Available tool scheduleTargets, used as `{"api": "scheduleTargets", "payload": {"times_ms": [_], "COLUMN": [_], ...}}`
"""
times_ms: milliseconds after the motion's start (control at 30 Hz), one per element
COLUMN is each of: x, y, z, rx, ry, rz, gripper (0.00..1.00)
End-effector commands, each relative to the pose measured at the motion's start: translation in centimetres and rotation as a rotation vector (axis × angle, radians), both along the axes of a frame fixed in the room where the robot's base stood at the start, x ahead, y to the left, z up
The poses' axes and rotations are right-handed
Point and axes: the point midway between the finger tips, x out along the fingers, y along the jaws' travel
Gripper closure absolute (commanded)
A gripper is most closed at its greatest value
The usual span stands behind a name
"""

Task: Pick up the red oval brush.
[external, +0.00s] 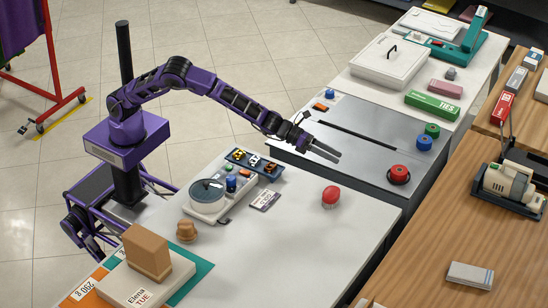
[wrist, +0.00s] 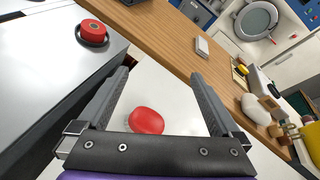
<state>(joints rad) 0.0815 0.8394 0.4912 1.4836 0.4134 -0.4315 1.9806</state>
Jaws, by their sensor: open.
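The red oval brush (external: 331,196) rests on the white table (external: 300,235), near its right part. In the wrist view the red brush (wrist: 146,120) shows between the two fingers, low in the picture and close to the gripper's palm. My gripper (external: 328,153) is in the air above and behind the brush in the external view. In the wrist view my gripper (wrist: 160,84) has its fingers wide apart with nothing held between them. The brush's underside is hidden.
A grey metal counter (external: 350,125) with a red round knob or spool (external: 398,174) stands beyond the table. A grey container (external: 207,196), a tray of small items and a brown block (external: 147,250) stand at left. The table around the brush is clear.

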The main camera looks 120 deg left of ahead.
Motion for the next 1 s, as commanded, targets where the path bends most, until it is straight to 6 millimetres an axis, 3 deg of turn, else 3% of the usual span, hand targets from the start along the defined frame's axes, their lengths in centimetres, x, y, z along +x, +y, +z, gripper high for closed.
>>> {"api": "scheduleTargets", "payload": {"times_ms": [33,100,233,667,800,1000], "x": [0.1,0.0,-0.1,-0.1,-0.2,2.0], "y": [-1.6,-2.8,-4.0,-4.1,-4.0,-3.7], "z": [-1.6,-2.8,-3.9,-8.4,-11.1,-11.8], "rx": [0.123,0.258,0.395,0.416,0.414,0.415], "ry": [0.043,0.086,0.127,0.132,0.134,0.13], "rz": [-0.073,-0.15,-0.23,-0.242,-0.241,-0.24], "gripper": [0.0,0.0,0.0,0.0,0.0,0.0]}}
